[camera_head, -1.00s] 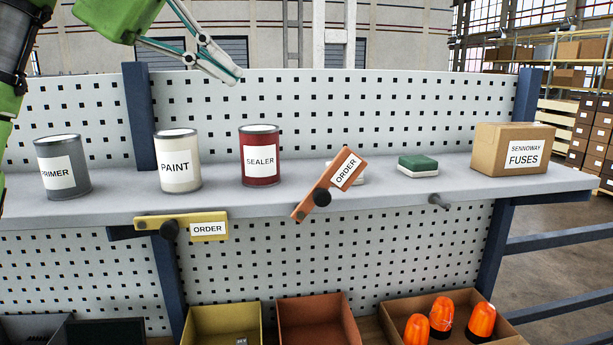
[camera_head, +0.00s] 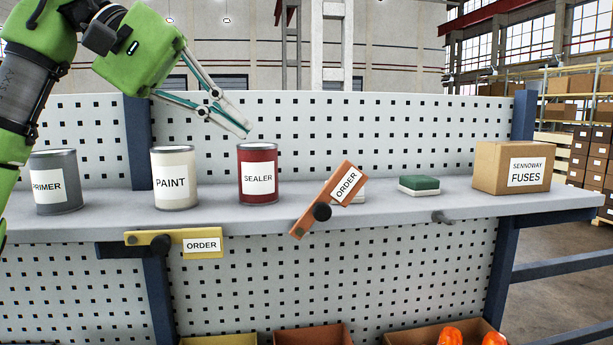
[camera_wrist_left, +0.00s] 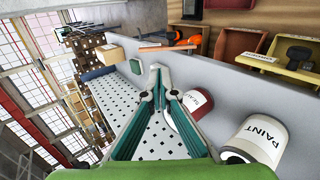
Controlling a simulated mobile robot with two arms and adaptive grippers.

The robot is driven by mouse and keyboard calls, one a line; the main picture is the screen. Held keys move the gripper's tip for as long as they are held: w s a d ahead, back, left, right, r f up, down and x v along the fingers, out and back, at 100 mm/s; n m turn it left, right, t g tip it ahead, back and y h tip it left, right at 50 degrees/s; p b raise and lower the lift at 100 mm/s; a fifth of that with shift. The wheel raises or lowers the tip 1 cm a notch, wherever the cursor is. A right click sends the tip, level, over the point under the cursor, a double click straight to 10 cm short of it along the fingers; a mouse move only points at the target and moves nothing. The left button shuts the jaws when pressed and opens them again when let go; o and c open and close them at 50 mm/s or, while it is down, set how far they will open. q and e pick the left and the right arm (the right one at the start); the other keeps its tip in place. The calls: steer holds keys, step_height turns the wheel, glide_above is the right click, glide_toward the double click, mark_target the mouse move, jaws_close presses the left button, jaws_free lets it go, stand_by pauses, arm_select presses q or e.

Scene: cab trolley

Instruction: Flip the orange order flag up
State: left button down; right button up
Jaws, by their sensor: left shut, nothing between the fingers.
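The orange order flag (camera_head: 345,185) is on the front edge of the shelf, tilted up to the right at a slant. Its white ORDER label is at the upper end and a dark round knob (camera_head: 322,212) is on its lower part. My left gripper (camera_head: 247,133) is shut and empty, above and behind the red sealer can, up and left of the flag and apart from it. In the wrist view its fingertips (camera_wrist_left: 158,68) meet. An orange bar (camera_wrist_left: 165,47) beyond them seems to be the flag seen edge-on. My right gripper is not in view.
A yellow order flag (camera_head: 165,238) lies level at the shelf edge, left. Primer (camera_head: 57,182), paint (camera_head: 175,178) and sealer (camera_head: 258,174) cans stand on the shelf (camera_head: 235,212). A green-and-white block (camera_head: 419,184), a grey peg (camera_head: 440,217) and a fuses box (camera_head: 512,167) are to the right.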

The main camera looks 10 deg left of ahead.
mark_target(325, 186)
arm_select(q)
steer(key=p+x, duration=0.1)
steer(key=x, duration=1.1)
steer(key=shift+d+f, duration=0.15)
steer(key=shift+d, duration=0.05)
steer(key=shift+w+d+p, duration=0.1)
steer(key=shift+d+p, duration=0.05)
steer(key=shift+p, duration=0.35)
steer(key=shift+d+y, duration=0.1)
steer(key=shift+y, duration=0.2)
